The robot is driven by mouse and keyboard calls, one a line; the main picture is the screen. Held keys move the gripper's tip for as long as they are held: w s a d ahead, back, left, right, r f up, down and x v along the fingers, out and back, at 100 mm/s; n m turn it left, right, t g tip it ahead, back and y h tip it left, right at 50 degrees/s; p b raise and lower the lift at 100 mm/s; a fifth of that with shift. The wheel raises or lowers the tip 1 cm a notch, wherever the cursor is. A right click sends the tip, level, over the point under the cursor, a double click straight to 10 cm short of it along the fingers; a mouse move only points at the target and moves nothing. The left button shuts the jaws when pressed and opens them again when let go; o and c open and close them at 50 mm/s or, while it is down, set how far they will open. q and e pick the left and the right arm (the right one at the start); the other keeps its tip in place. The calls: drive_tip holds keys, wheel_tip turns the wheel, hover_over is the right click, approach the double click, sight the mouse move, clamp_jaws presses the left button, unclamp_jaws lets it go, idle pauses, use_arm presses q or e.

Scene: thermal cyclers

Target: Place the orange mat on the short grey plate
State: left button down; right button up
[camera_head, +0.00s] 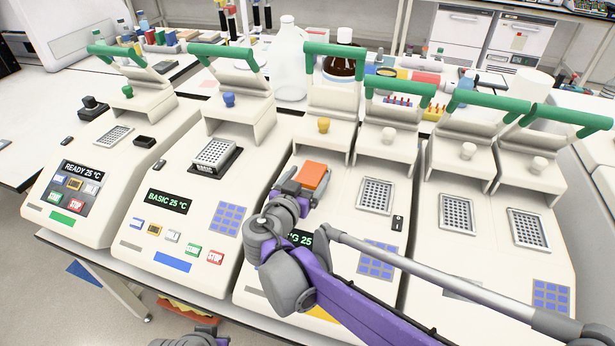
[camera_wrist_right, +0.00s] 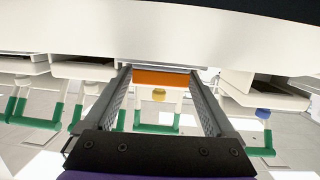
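The orange mat (camera_head: 313,175) is over the third cycler from the left, in front of its yellow knob. In the right wrist view the orange mat (camera_wrist_right: 162,78) spans the gap between the fingertips. My right gripper (camera_head: 294,188) is low beside the mat, its fingers apart; whether they press on it is unclear. What lies under the mat is hidden. A grey well plate (camera_head: 214,152) stands raised on a black base on the second cycler. I cannot tell for sure that this is the short grey plate. Part of my left gripper (camera_head: 192,338) shows at the bottom edge.
Cyclers with raised green-handled lids stand in a row. Flat well blocks show on the first cycler (camera_head: 115,136) and to the right (camera_head: 375,196). A small black tray (camera_head: 145,141) lies left of the raised plate. My right arm crosses the right-hand cyclers. Bottles (camera_head: 289,62) stand behind.

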drive_tip(key=shift+o, duration=0.5)
drive_tip(key=shift+r, duration=0.2)
drive_tip(key=v, duration=1.2)
idle(0.6)
